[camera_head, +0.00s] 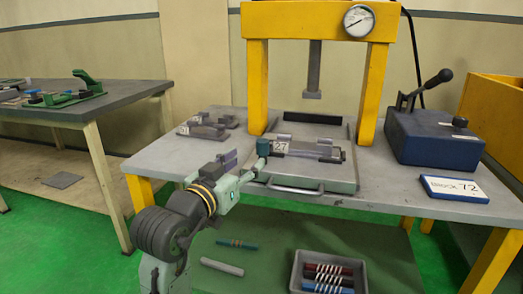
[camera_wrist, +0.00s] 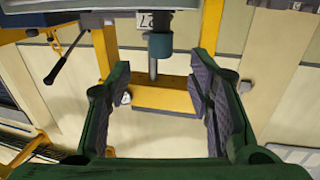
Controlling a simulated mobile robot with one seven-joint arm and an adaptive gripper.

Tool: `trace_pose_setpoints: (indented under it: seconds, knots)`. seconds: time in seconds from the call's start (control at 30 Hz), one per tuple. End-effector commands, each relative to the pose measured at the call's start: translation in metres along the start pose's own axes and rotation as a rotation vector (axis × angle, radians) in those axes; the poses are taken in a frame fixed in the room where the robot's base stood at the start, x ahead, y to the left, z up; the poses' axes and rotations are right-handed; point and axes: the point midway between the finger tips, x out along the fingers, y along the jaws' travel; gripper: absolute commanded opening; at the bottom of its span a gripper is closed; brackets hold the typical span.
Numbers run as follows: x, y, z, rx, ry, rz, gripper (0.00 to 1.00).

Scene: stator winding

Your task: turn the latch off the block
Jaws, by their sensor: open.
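A grey block (camera_head: 308,150) with a label reading 27 lies on the press tray. A teal cylindrical knob (camera_head: 263,147) stands at its left end; I take it for part of the latch, but the bar itself is not clear. The knob also shows in the wrist view (camera_wrist: 161,46), ahead of the space between my fingers. My gripper (camera_head: 243,164) is at the front left of the block, with its fingers spread. In the wrist view my gripper (camera_wrist: 160,78) is open and empty, with grey pads either side. Whether a finger touches the knob cannot be told.
A yellow press (camera_head: 257,85) frames the tray (camera_head: 318,183), its ram above the block. A second block (camera_head: 207,124) lies at left. A blue lever box (camera_head: 435,138) and a "Block 72" sign (camera_head: 454,189) are at right. A bin of coils (camera_head: 328,272) is below.

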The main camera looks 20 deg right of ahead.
Motion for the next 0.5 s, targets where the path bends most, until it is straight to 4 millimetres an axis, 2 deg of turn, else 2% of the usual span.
trace_pose_setpoints:
  seconds: [0.17, 0.5]
  knots:
    - [0.023, 0.001, 0.0, -0.001, -0.004, 0.004, 0.48]
    - [0.085, 0.0, -0.001, -0.001, -0.002, 0.0, 0.48]
